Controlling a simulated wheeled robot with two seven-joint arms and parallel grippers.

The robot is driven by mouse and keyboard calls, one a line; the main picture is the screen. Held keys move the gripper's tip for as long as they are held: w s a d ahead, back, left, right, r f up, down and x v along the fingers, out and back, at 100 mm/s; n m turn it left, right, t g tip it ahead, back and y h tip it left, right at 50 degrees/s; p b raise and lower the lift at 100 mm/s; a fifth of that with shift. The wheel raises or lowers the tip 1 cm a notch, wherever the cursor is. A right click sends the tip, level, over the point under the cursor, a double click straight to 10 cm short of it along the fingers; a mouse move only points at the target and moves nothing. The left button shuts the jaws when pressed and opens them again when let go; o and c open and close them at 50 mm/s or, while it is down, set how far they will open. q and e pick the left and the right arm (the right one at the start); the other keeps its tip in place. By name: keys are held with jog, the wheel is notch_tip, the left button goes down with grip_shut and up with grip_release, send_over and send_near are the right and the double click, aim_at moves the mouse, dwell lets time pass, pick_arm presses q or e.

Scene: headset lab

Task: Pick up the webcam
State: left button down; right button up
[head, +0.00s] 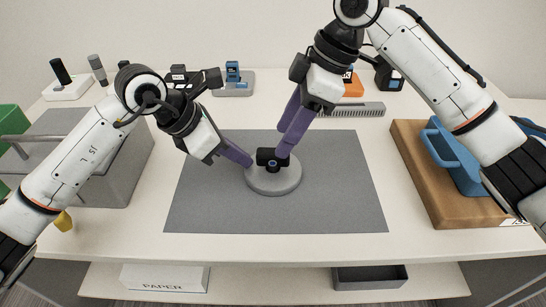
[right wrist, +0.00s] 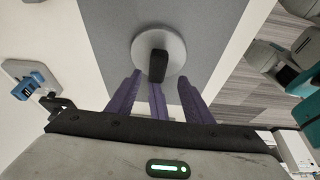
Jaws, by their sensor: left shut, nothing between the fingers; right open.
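The black webcam (head: 272,158) sits on a round grey stand (head: 273,183) on the dark grey mat (head: 340,200). In the right wrist view the webcam (right wrist: 158,64) shows just beyond the purple fingers, over the grey disc (right wrist: 177,48). My left gripper (head: 249,163) is shut and empty, its tips close to the webcam's left side. My right gripper (head: 283,152) is open and reaches down from above, its tips at the webcam's upper right. Its fingers (right wrist: 158,88) point toward the webcam in the right wrist view. I cannot tell whether either gripper touches it.
A wooden tray (head: 415,183) with a blue item (head: 451,158) stands on the right. A grey box (head: 105,175) stands on the left. Small devices and a grey slotted bar (head: 358,110) line the back. The mat's front and right parts are clear.

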aim_at(273, 151)
jog(key=x, duration=0.7)
jog(key=shift+w+f, duration=0.15)
jog(key=shift+w, duration=0.15)
jog(key=c, duration=1.1)
